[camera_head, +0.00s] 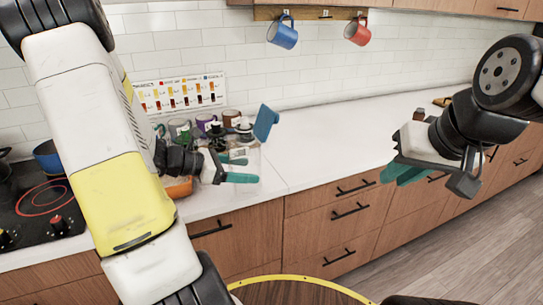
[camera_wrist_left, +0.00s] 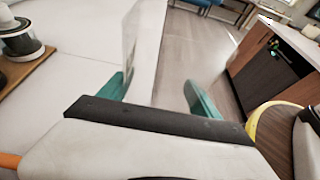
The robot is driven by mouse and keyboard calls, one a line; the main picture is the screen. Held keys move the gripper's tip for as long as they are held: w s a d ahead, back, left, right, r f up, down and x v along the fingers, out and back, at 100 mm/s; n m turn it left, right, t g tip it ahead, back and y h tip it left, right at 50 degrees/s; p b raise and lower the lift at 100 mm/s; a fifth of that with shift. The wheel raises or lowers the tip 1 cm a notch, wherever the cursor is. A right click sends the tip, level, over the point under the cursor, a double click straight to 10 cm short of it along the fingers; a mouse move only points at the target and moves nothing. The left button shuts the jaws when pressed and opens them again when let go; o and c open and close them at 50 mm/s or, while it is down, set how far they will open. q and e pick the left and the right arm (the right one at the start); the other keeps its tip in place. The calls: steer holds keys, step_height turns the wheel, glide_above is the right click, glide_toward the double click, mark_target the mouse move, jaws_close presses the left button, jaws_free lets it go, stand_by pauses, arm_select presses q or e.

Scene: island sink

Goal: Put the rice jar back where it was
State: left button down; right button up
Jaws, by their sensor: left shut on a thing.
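My left gripper (camera_head: 249,169) is over the counter in front of the back items, its teal fingers pointing right. It is shut on a mostly see-through thing, apparently the rice jar; its clear side (camera_wrist_left: 130,45) shows faintly between the fingers in the left wrist view (camera_wrist_left: 155,92). A tilted blue flap, apparently the jar's lid (camera_head: 265,122), stands just above the fingers in the head view. The jar's outline and contents are hard to make out. My right gripper (camera_head: 404,172) hangs over the counter's front edge at the right, apparently holding nothing; its finger gap is unclear.
Several mugs (camera_head: 204,122) and small items stand at the back behind my left gripper. A cooktop (camera_head: 45,200) with a blue pot (camera_head: 47,157) is at the left. A blue mug (camera_head: 282,33) and a red mug (camera_head: 358,31) hang above. The middle counter (camera_head: 325,140) is clear.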

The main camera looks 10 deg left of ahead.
arm_select(q)
steer(key=shift+w+d+f, duration=0.1)
steer(key=shift+w+f, duration=0.7)
steer(key=shift+w, duration=1.95)
steer(key=shift+w+d+f, duration=0.1)
steer(key=shift+w+f, duration=0.75)
steer(key=shift+w, duration=1.9)
steer(key=shift+w+d+f, duration=0.1)
steer(key=shift+w+f, duration=0.7)
steer(key=shift+w, duration=1.95)
steer(key=shift+f, duration=0.1)
steer(key=shift+c, duration=0.7)
jaws_free()
steer(key=shift+s+a, duration=0.1)
steer(key=shift+a, duration=0.1)
steer(key=v, duration=1.1)
steer(key=shift+s+a+r, duration=0.2)
steer(key=shift+s, duration=0.05)
